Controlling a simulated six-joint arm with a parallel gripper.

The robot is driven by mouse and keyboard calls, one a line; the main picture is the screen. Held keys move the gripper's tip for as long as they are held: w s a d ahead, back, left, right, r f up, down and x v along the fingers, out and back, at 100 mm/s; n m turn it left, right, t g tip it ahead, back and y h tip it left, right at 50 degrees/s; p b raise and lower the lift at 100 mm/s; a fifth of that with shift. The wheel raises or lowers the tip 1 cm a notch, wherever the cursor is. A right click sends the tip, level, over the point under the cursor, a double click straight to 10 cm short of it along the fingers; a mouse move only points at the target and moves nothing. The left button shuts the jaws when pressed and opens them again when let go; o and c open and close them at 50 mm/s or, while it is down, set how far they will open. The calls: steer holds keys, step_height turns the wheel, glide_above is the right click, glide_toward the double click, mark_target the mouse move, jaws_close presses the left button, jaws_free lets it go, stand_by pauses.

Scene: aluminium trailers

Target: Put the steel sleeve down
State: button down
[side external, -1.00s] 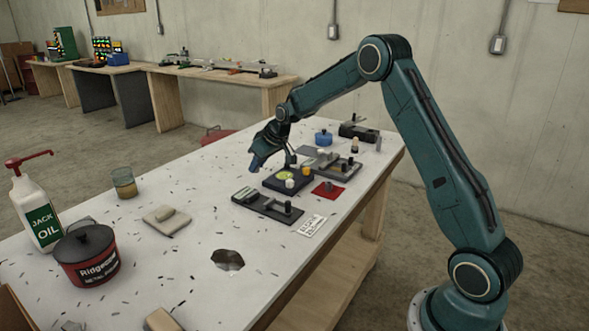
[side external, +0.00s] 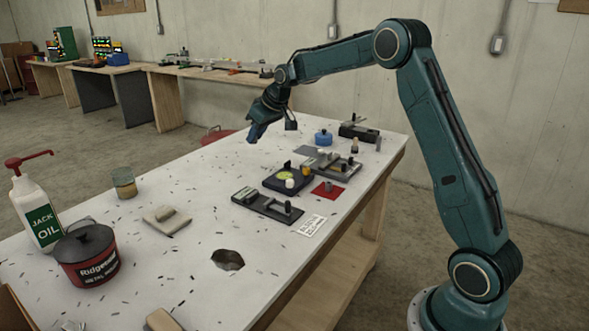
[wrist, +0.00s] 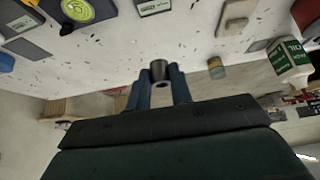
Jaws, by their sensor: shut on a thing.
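My gripper (side external: 255,132) is raised above the far left side of the white table (side external: 190,240), pointing down and apart from the tabletop. In the wrist view, its blue fingers (wrist: 160,80) are shut on the steel sleeve (wrist: 159,65), a short grey metal tube with an open end showing. The sleeve cannot be made out in the side view.
Right of my gripper stand a black plate with a yellow-green disc (side external: 280,175), a dark fixture (side external: 265,207), a red mat (side external: 327,190) and a blue pot (side external: 323,138). A glass jar (side external: 124,183), oil bottle (side external: 38,215) and red tin (side external: 87,262) stand left.

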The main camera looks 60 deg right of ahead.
steer(key=s+d, duration=0.9)
steer(key=s, duration=0.3)
step_height(320, 180, down, 21)
steer(key=shift+w+r, duration=0.1)
steer(key=shift+r, duration=0.1)
stand_by(1.0)
steer(key=shift+a, duration=0.1)
steer(key=c, duration=1.3)
jaws_free()
steer(key=shift+f, duration=0.1)
steer(key=shift+o, duration=0.2)
steer(key=shift+v, duration=0.8)
steer(key=v, duration=1)
steer(key=shift+r, duration=0.35)
